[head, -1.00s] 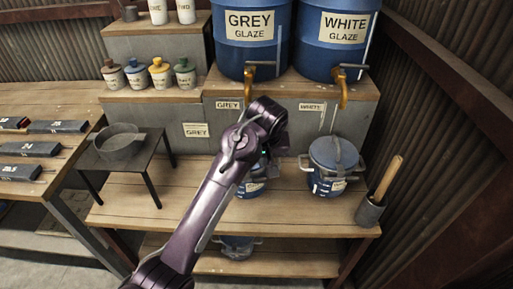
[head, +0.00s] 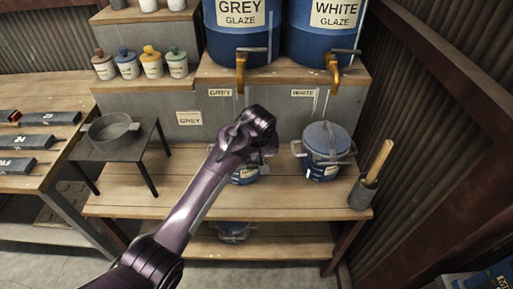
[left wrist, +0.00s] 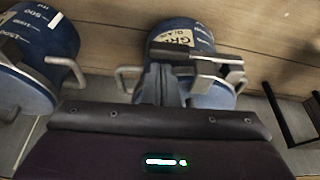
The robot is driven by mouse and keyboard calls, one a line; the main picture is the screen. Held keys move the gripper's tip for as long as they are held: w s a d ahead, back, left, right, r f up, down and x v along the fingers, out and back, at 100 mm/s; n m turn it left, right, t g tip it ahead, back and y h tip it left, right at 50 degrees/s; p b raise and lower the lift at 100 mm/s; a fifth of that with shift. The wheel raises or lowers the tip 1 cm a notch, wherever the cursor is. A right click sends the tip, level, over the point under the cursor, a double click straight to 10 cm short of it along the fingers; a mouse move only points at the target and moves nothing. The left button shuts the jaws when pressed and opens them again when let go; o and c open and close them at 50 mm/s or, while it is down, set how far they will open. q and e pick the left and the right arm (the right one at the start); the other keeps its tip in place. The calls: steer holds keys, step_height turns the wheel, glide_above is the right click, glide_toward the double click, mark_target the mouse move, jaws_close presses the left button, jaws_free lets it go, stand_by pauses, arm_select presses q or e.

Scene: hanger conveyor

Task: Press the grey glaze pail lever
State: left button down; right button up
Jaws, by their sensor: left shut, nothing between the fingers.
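The small blue grey-glaze pail (head: 245,175) stands on the lower bench below the grey drum, largely hidden behind my left arm. The left wrist view shows its GREY label (left wrist: 175,38) and a side handle (left wrist: 128,75). My left gripper (head: 267,153) is at the pail's top, mostly hidden by its own wrist in the head view. In the left wrist view it is shut and empty, its dark fingers (left wrist: 158,82) in front of the pail. A dark bar crosses the pail there; I cannot tell whether it is the lever, or whether I touch it. My right gripper is not in view.
A lidded blue pail (head: 325,153) stands to the right, beside a grey holder (head: 362,192) with a wooden handle. Blue grey-glaze (head: 238,40) and white-glaze (head: 322,38) drums with brass taps stand above. A small black table (head: 135,153) bears a pan.

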arm_select(q)
steer(key=shift+x, duration=0.8)
